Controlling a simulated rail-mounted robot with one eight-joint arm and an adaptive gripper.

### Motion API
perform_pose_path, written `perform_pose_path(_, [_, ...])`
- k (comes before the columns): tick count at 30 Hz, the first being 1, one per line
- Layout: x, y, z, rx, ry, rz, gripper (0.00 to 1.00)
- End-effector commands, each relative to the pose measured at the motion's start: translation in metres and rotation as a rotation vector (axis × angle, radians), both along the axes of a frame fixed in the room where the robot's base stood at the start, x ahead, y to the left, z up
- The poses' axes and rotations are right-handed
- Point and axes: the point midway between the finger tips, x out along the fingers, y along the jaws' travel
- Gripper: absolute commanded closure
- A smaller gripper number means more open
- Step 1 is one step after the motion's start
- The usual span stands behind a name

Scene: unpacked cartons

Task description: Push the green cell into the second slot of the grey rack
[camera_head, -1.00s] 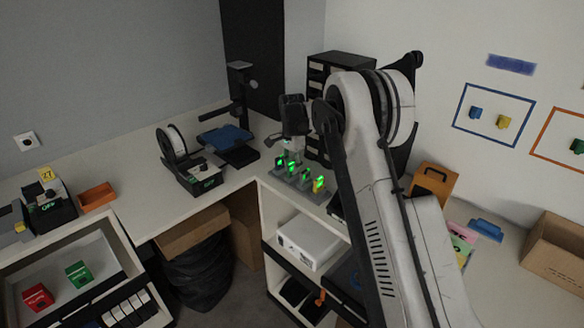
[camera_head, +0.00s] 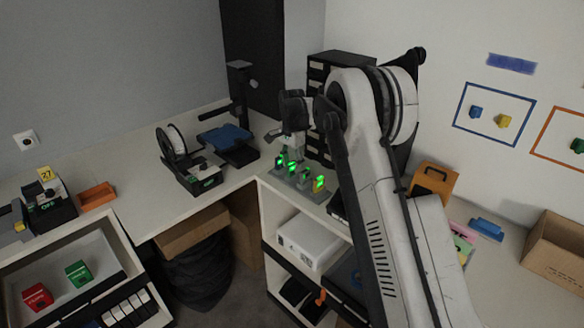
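The grey rack (camera_head: 306,187) stands near the front edge of the counter, by the inner corner. Several bright green patches (camera_head: 319,182) show on it; at this size I cannot tell lights from a green cell, nor which slot is filled. My gripper (camera_head: 290,157) points down over the back left part of the rack, close to the green patches. Its fingers are too small and partly hidden to show whether they are open, shut or holding something. A green block (camera_head: 77,272) and a red block (camera_head: 37,297) lie in the tray at lower left.
A black device with a white spool (camera_head: 177,143) and a machine with a blue plate (camera_head: 226,137) stand left of the rack. A black drawer cabinet (camera_head: 318,72) is behind my arm. An orange bin (camera_head: 97,196) sits farther left. The counter between is mostly clear.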

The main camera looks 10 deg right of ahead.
Motion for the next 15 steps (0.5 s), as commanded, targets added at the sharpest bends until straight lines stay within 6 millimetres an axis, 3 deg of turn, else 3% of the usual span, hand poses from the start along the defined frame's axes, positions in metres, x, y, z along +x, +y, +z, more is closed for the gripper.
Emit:
perform_pose_path(9, [0.0,0.0,0.063,0.0,0.0,0.0,0.65])
perform_pose_path(15, [0.0,0.0,0.093,0.0,0.0,0.0,0.65])
